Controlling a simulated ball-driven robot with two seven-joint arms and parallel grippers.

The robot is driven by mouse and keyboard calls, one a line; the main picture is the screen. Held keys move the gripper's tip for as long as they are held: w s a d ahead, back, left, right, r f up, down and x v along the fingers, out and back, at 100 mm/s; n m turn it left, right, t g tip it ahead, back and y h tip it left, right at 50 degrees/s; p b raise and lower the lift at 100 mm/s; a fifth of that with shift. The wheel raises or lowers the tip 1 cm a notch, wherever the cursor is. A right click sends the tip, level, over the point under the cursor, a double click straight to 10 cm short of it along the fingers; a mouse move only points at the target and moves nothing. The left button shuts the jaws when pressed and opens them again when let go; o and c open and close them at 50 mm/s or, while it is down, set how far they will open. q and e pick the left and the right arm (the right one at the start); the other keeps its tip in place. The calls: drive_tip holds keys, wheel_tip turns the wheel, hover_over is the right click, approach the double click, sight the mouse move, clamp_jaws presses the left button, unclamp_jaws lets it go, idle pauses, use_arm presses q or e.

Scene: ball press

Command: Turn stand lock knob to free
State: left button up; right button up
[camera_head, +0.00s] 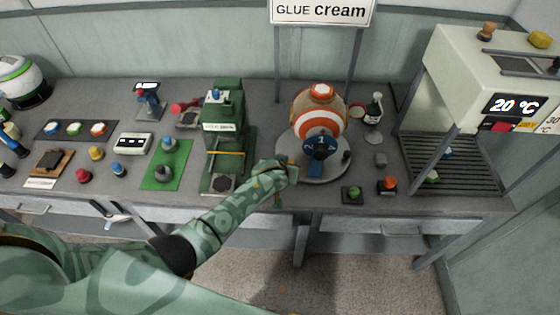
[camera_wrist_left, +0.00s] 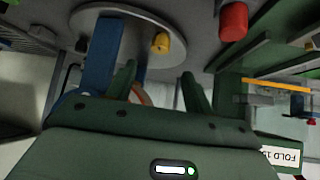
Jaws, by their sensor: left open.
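The stand is a round grey disc (camera_head: 325,176) carrying an orange-and-white ball (camera_head: 318,113) and a blue numbered part (camera_head: 320,146). A small dark knob (camera_head: 346,156) sits on the disc's right side. In the left wrist view a small yellow knob (camera_wrist_left: 161,43) stands on the disc (camera_wrist_left: 150,18) beside a blue bar (camera_wrist_left: 101,57). I cannot tell which knob is the lock or how it is set. My left gripper (camera_head: 285,172) is at the disc's front-left edge. Its fingers (camera_wrist_left: 158,84) are spread, with the yellow knob beyond them, apart.
A green press (camera_head: 222,135) stands left of the disc. A red cylinder (camera_wrist_left: 233,21) is near it in the wrist view. A bottle (camera_head: 374,108), green button (camera_head: 353,193) and orange button (camera_head: 387,184) are to the right. A large white machine (camera_head: 470,65) is at far right.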

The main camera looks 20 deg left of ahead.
use_arm(q)
drive_tip(key=p+v, duration=0.2)
drive_tip(key=v, duration=0.4)
drive_tip(key=shift+s+r, duration=0.25)
drive_tip(key=shift+s, duration=0.1)
use_arm(e)
wheel_tip(320, 180, up, 3)
drive_tip(key=shift+w+f, duration=0.1)
drive_tip(key=shift+w, duration=0.05)
use_arm(q)
drive_tip(key=shift+d, duration=0.1)
